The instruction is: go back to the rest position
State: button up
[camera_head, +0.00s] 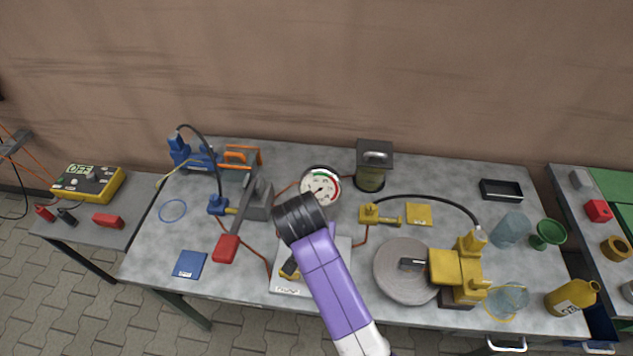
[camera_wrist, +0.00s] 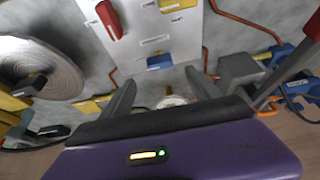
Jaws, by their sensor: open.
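My gripper (camera_wrist: 161,77) shows in the wrist view as two grey fingers, spread apart with nothing between them. In the head view my purple arm reaches in from the front edge over the middle of the bench, and its dark wrist end hides the fingers. A white plate (camera_wrist: 150,40) lies beyond the fingertips in the wrist view, with a red handle (camera_wrist: 110,20) and a blue block (camera_wrist: 160,62) on it. In the head view my arm covers much of this plate (camera_head: 290,287). A round gauge (camera_head: 320,185) stands just behind my wrist.
The grey workbench (camera_head: 230,275) is crowded. A grey disc (camera_head: 400,270) and yellow pump (camera_head: 460,268) stand to the right. A red-handled lever (camera_head: 226,248) and blue pump (camera_head: 190,155) stand left. A lantern-like canister (camera_head: 373,165) stands behind. Side tables flank the bench.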

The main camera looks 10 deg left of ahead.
jog(key=w+a+r+n+t+y, duration=0.3)
jog(key=w+a+r+t+y, duration=0.15)
jog(key=r, duration=0.25)
jog(key=s+d+r+t+h+b, duration=0.1)
jog(key=s+d+t, duration=0.1)
jog(key=s+d, duration=0.8)
jog(key=s+d+r+m+t+h+b, duration=0.1)
jog(key=s+d+t+h+b, duration=0.1)
jog(key=s+d, duration=0.7)
jog(key=s+d+r+m+t+h+b, duration=0.1)
jog(key=s+d, duration=0.9)
jog(key=s, duration=1.2)
jog(key=shift+d+r+t+b, duration=0.35)
jog(key=shift+r+t+b, duration=0.15)
jog(key=shift+b, duration=0.25)
